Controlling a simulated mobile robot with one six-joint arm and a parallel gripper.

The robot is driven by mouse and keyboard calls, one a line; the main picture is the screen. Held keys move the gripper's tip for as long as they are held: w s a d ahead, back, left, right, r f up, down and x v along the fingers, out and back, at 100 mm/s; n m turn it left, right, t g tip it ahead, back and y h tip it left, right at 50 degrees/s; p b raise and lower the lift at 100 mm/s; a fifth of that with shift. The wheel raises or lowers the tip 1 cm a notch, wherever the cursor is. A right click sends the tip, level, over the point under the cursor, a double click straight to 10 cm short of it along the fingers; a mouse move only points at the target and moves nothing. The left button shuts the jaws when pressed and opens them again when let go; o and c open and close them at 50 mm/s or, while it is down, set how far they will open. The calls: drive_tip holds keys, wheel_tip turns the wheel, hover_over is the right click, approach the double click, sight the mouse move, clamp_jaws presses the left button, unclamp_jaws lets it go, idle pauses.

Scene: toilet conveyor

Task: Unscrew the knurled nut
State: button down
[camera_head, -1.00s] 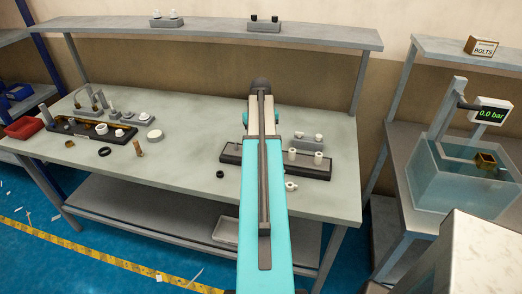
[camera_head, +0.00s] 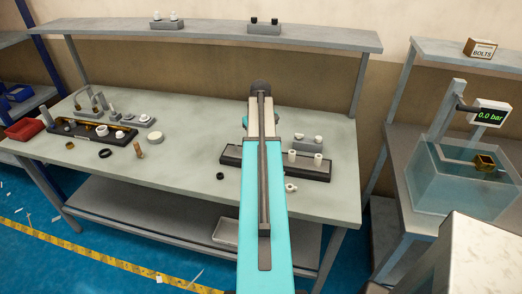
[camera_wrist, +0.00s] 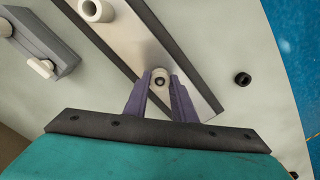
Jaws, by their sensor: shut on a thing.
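The knurled nut (camera_wrist: 160,73) appears as a small pale round part with a dark centre in the wrist view; its knurling is too small to make out. It sits over the metal strip of a dark-edged fixture (camera_wrist: 185,60). My gripper (camera_wrist: 160,82) has its two purple fingers shut on it, one on each side. In the head view my arm hides the gripper and the nut. The right end of the dark fixture (camera_head: 318,176) shows beside the arm.
White cylinders (camera_head: 318,160) stand on the fixture, and one shows in the wrist view (camera_wrist: 95,8). A grey block (camera_wrist: 38,42) lies alongside. A black ring (camera_wrist: 242,78) and a small white fitting (camera_head: 291,187) lie nearby. A water tank (camera_head: 450,185) stands at right.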

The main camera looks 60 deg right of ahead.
drive_tip(key=shift+d+n, duration=0.1)
drive_tip(key=shift+n, duration=1.3)
drive_tip(key=shift+r+p, duration=0.1)
drive_tip(key=shift+p, duration=0.2)
drive_tip(key=n, duration=0.3)
drive_tip(key=shift+p, duration=0.35)
drive_tip(key=shift+n, duration=1)
drive_tip(key=shift+n, duration=0.3)
drive_tip(key=n+p, duration=0.1)
drive_tip(key=n, duration=0.2)
drive_tip(key=shift+n, duration=0.8)
